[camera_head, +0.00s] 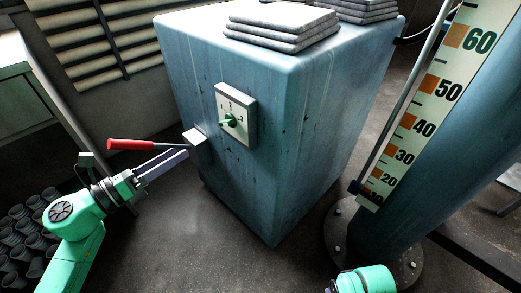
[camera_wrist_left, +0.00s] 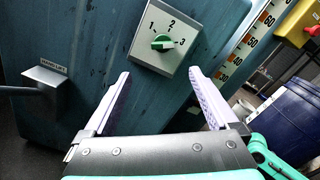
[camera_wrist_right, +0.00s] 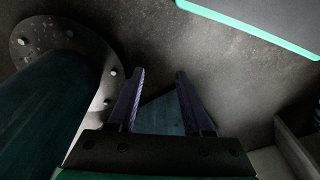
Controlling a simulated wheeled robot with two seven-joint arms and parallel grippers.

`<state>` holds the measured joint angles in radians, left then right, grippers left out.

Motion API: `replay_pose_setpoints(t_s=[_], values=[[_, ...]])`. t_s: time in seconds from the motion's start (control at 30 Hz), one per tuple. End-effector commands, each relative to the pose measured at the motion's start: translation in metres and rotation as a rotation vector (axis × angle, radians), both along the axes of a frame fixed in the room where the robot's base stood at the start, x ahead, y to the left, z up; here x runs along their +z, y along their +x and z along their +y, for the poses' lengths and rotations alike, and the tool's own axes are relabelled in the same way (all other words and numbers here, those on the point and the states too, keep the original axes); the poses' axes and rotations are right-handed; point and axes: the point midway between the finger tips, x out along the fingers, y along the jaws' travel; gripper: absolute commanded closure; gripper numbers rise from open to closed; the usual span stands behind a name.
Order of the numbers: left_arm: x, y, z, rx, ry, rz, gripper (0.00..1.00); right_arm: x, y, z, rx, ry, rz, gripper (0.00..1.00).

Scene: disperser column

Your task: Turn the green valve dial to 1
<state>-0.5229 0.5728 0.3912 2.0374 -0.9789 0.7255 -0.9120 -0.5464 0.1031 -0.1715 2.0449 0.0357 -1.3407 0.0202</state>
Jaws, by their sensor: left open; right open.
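The green valve dial (camera_head: 230,120) sits on a pale square plate on the front of a blue-green cabinet. In the left wrist view the dial (camera_wrist_left: 162,42) has the marks 1, 2 and 3 around it, and its knob appears to point toward 3. My left gripper (camera_head: 186,151) is open and empty, below and left of the dial, apart from it. In the left wrist view its fingers (camera_wrist_left: 160,75) spread below the plate. My right gripper (camera_wrist_right: 160,75) is open and empty, pointing down over the floor; its fingers are mostly out of the head view.
A red-handled lever (camera_head: 130,145) extends left from a labelled bracket (camera_head: 194,136), close to my left gripper. A scale column (camera_head: 440,160) stands at the right on a bolted round flange (camera_wrist_right: 62,40). Grey slabs (camera_head: 280,25) lie on the cabinet. Floor in front is clear.

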Motion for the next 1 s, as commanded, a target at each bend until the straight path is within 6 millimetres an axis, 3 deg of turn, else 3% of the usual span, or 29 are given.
replay_pose_setpoints(t_s=[0.17,0.6,0.73,0.97,1.0], values=[[0.007,0.013,-0.018,-0.020,0.025,-0.021,0.07,0.005,0.000,-0.001,-0.001,-0.001,0.001,0.50],[0.008,0.097,-0.085,-0.012,0.016,-0.018,0.07,-0.015,-0.002,-0.003,-0.006,-0.009,0.005,0.50],[0.007,0.108,-0.095,-0.012,0.017,-0.015,0.07,-0.019,-0.002,-0.004,-0.007,-0.010,0.005,0.50],[0.005,0.109,-0.097,-0.013,0.017,-0.014,0.07,-0.020,-0.002,-0.004,-0.007,-0.010,0.005,0.50],[0.005,0.109,-0.097,-0.013,0.017,-0.014,0.11,-0.020,-0.002,-0.004,-0.007,-0.010,0.005,0.50]])
